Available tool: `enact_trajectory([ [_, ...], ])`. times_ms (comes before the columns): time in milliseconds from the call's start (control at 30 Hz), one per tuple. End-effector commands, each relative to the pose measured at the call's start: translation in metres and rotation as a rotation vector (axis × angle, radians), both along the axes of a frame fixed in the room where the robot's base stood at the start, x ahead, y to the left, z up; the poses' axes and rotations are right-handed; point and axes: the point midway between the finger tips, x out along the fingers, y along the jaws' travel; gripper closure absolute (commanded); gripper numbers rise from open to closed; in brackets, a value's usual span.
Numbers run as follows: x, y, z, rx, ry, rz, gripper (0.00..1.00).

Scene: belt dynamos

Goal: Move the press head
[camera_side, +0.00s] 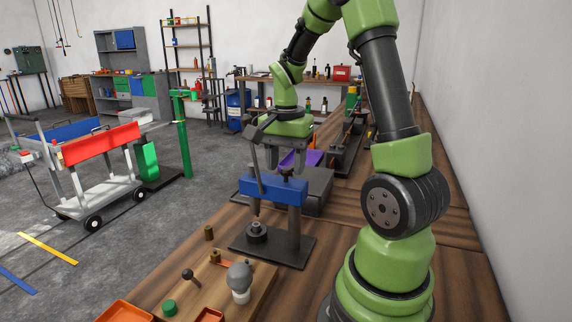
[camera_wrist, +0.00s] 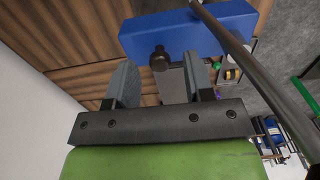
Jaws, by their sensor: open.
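The press stands on the wooden bench in the side view. Its blue press head (camera_side: 273,190) sits on a grey column above a dark base plate (camera_side: 276,246). A long dark lever (camera_side: 254,165) rises from the head, and a round dark part (camera_side: 256,231) is on the base below. In the wrist view the blue head (camera_wrist: 185,33) lies just beyond my fingertips, with a small dark knob (camera_wrist: 159,59) on its near side. My gripper (camera_wrist: 161,72) is open, with the knob seen between its fingers. It hangs above the head; whether it touches is unclear.
A wooden board with a grey-and-white bulb (camera_side: 240,278), a green cap (camera_side: 169,307) and a small dark knob (camera_side: 187,274) lies in front of the press. An orange tray (camera_side: 124,312) is at the near edge. A purple tray (camera_side: 300,159) is behind the press.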

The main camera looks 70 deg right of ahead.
Motion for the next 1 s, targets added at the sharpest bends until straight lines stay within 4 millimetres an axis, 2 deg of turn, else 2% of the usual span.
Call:
enact_trajectory([
  [100, -0.0003, 0.0005, -0.007, 0.002, 0.001, -0.001, 0.52],
  [367, -0.0001, 0.0003, -0.0081, 0.0, -0.001, -0.001, 0.52],
  [567, -0.0001, 0.0003, -0.0078, 0.0, -0.001, 0.0, 0.96],
  [600, -0.0001, 0.0003, -0.0078, 0.0, -0.001, 0.0, 1.0],
  [1000, -0.0001, 0.0013, -0.0075, -0.001, -0.001, 0.051, 1.0],
])
